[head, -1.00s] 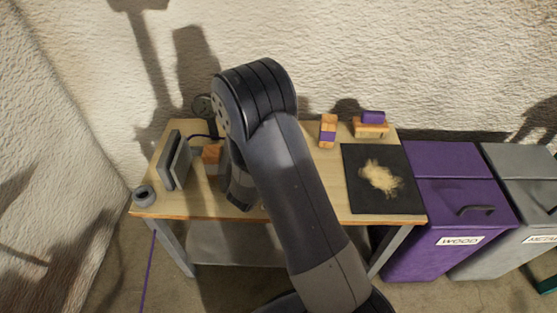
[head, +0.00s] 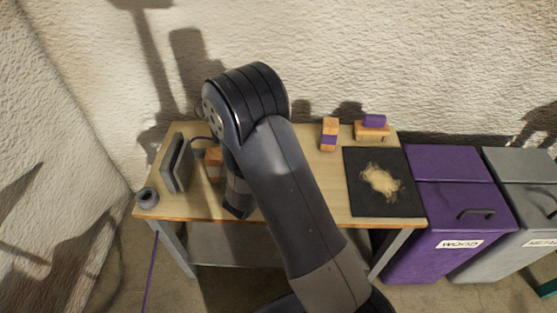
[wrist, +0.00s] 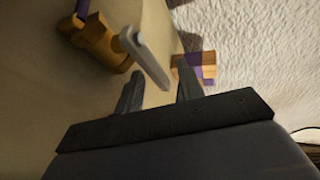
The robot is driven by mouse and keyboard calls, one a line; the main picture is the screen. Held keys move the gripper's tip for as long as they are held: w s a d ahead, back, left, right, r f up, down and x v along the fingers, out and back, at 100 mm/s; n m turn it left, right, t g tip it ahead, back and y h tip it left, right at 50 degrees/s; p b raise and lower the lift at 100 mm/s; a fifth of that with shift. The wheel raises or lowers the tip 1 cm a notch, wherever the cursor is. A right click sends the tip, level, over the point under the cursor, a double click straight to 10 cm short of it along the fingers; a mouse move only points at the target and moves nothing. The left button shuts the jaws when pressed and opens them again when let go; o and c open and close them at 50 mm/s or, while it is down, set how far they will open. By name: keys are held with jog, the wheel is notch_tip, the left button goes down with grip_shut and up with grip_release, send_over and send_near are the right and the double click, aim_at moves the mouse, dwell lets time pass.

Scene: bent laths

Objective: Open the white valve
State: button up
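The white valve shows in the wrist view as a pale, flat lever (wrist: 146,58) on an orange-yellow fitting (wrist: 98,42) at upper left. The lever slants down to the right, its free end close to the space between my fingertips. My gripper (wrist: 158,70) is open, its two grey fingers apart; I cannot tell whether either touches the lever. In the head view, part of an orange piece (head: 213,157) shows beside my arm, which hides the lever and the fingertips.
An orange and purple block (head: 329,135) stands at the back of the wooden table (head: 290,212). A purple-topped block (head: 371,128) and black mat (head: 357,203) with shavings lie right. A grey panel (head: 174,163) and grey ring (head: 146,197) are left. Purple (head: 435,240) and grey (head: 500,255) bins adjoin.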

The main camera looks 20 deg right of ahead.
jog(key=shift+p+v, duration=1.55)
jog(key=shift+v, duration=2.25)
jog(key=shift+d+f, duration=0.1)
jog(key=b+x, duration=0.4)
jog(key=x, duration=0.4)
jog(key=shift+w+d+f, duration=0.2)
jog(key=shift+w+d, duration=0.05)
jog(key=shift+w+d+f, duration=0.1)
jog(key=shift+w+d, duration=0.2)
jog(key=shift+w, duration=0.15)
